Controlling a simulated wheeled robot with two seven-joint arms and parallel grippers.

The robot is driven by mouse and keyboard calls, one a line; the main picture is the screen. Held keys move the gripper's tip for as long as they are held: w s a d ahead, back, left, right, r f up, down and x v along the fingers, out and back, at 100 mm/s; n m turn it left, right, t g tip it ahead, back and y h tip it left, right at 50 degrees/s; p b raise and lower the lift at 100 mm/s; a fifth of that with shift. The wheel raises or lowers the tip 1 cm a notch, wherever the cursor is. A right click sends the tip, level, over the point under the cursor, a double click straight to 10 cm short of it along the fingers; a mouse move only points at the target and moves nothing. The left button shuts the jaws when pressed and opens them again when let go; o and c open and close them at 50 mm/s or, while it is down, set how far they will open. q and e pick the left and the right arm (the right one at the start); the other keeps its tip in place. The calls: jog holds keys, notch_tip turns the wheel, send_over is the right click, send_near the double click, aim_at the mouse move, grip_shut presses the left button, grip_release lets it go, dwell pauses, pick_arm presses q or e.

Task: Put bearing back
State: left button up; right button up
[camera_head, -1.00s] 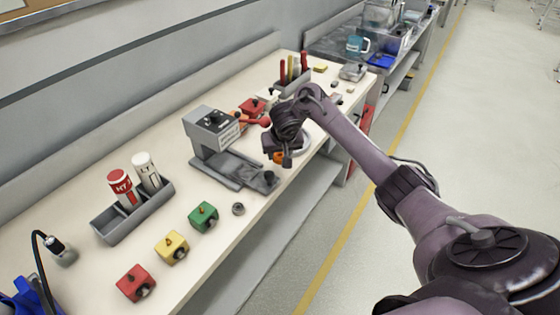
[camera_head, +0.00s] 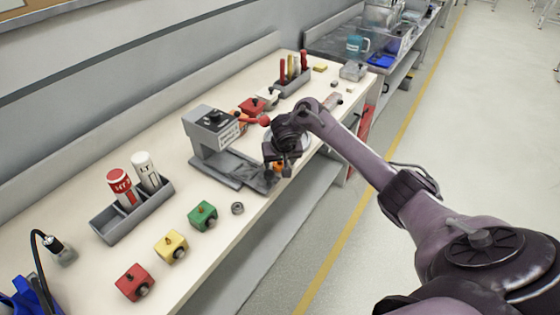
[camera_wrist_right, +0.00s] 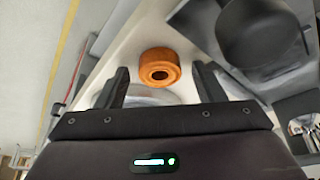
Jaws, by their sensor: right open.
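My right gripper (camera_head: 281,168) is open over the front edge of the bench, just right of the grey press base. An orange ring-shaped part (camera_head: 278,168) shows at its fingers. In the right wrist view this orange part (camera_wrist_right: 159,69) has a dark central hole and lies ahead of the two spread fingers (camera_wrist_right: 161,80), between their lines; no contact is visible. A small grey ring (camera_head: 237,208), which looks like a bearing, lies on the bench beside the green block (camera_head: 203,215). My left gripper is out of view.
The grey press (camera_head: 212,135) with a red-knobbed lever stands behind the gripper. Yellow (camera_head: 172,246) and red (camera_head: 134,282) blocks line the front edge. A grey tray (camera_head: 132,216) holds two bottles. A tool holder (camera_head: 293,84) stands farther back.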

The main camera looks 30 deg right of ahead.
jog(key=p+v, duration=0.1)
jog(key=v, duration=0.2)
jog(key=p+v, duration=0.1)
jog(key=v, duration=0.2)
jog(key=shift+r, duration=0.45)
jog(key=shift+p+v, duration=2.45)
jog(key=shift+v, duration=0.35)
jog(key=shift+f, duration=0.1)
